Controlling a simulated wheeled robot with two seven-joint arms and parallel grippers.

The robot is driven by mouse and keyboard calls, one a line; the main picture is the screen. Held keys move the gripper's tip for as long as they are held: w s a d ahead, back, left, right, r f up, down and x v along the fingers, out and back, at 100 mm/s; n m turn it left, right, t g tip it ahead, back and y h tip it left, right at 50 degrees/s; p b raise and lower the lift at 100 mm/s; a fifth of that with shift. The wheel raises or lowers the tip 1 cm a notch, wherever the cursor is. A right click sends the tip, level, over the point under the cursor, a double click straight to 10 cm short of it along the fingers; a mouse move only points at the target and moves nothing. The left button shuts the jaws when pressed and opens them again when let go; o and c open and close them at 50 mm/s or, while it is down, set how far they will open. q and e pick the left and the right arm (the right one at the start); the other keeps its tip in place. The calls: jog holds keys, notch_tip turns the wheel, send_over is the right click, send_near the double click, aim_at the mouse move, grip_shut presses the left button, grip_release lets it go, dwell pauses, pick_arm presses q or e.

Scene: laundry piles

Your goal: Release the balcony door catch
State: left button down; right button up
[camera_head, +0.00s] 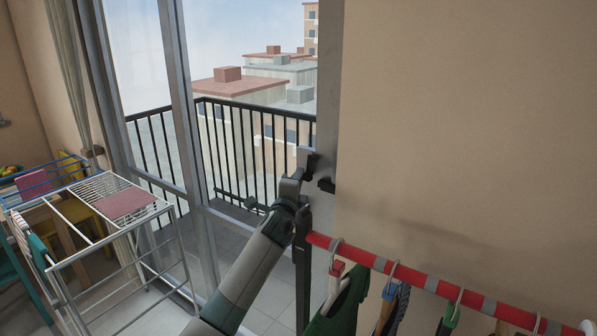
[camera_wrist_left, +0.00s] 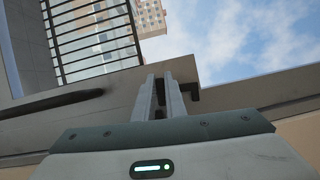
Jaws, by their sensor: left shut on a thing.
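The balcony door (camera_head: 197,190) has a grey metal frame and glass, with the balcony seen through it. Dark catch parts (camera_head: 327,185) show on the grey post at the right side of the doorway. My left gripper (camera_head: 306,160) is at this post, with its fingers shut on the catch. In the left wrist view the two fingers (camera_wrist_left: 166,92) stand close together, with a dark hooked piece (camera_wrist_left: 192,93) just right of them. The fingers hide part of what they hold. My right gripper is not in view.
A red-and-grey rail (camera_head: 400,272) with hangers and clothes runs below right of my left arm. A white drying rack (camera_head: 110,222) with a pink cloth (camera_head: 124,203) stands at left. A black railing (camera_head: 232,150) edges the balcony. Bare wall fills the right.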

pick_arm(q)
jog(key=shift+f+n+p, duration=0.1)
jog(key=shift+n+p, duration=0.2)
jog(key=shift+n, duration=0.2)
jog(key=shift+f+g, duration=0.1)
jog(key=shift+g, duration=0.2)
jog(key=c, duration=1.8)
grip_release()
